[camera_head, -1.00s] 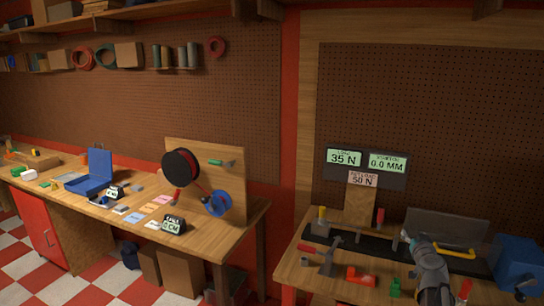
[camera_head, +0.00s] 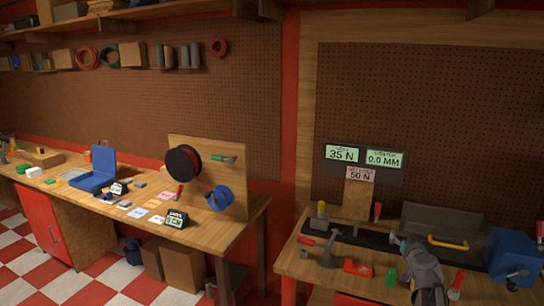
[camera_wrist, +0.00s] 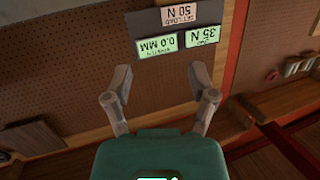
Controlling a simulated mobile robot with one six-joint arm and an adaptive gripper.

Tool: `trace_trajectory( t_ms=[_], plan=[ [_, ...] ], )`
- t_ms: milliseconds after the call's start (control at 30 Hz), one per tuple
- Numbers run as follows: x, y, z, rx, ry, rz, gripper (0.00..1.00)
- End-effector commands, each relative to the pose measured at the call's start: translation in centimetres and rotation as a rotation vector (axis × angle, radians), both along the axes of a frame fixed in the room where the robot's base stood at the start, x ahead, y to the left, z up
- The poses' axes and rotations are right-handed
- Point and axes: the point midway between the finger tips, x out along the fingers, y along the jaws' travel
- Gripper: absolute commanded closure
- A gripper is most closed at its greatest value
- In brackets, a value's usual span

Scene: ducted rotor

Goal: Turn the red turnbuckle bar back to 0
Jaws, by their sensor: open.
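Several red parts show on the right bench in the head view; I cannot tell for sure which is the turnbuckle bar. A red-handled part (camera_head: 306,241) lies at the bench's left front, a red upright piece (camera_head: 377,211) stands behind, and a red block (camera_head: 357,268) sits at the front. My gripper (camera_head: 406,243) is above the bench, right of these and apart from the red-handled part. In the wrist view my gripper (camera_wrist: 160,70) is open, its fingers spread and empty. Displays (camera_head: 364,157) read 35 N, 0.0 MM and 50 N; they appear upside down in the wrist view (camera_wrist: 178,35).
A grey panel with a yellow handle (camera_head: 447,241) and a blue box (camera_head: 512,255) stand to the right. A green block (camera_head: 391,278) is at the front. The left bench (camera_head: 255,208) carries a board with reels (camera_head: 183,165) and a blue case (camera_head: 94,180).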

Motion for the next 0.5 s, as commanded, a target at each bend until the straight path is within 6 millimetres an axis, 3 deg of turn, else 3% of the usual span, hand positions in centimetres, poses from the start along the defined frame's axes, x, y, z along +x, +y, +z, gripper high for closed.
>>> trace_trajectory(
  t_ms=[267, 500],
  plan=[
    [-0.2, 5.7, -2.9, 0.029, 0.109, 0.141, 0.27],
    [-2.2, 13.7, -7.9, 0.071, 0.336, 0.316, 0.27]
  ],
)
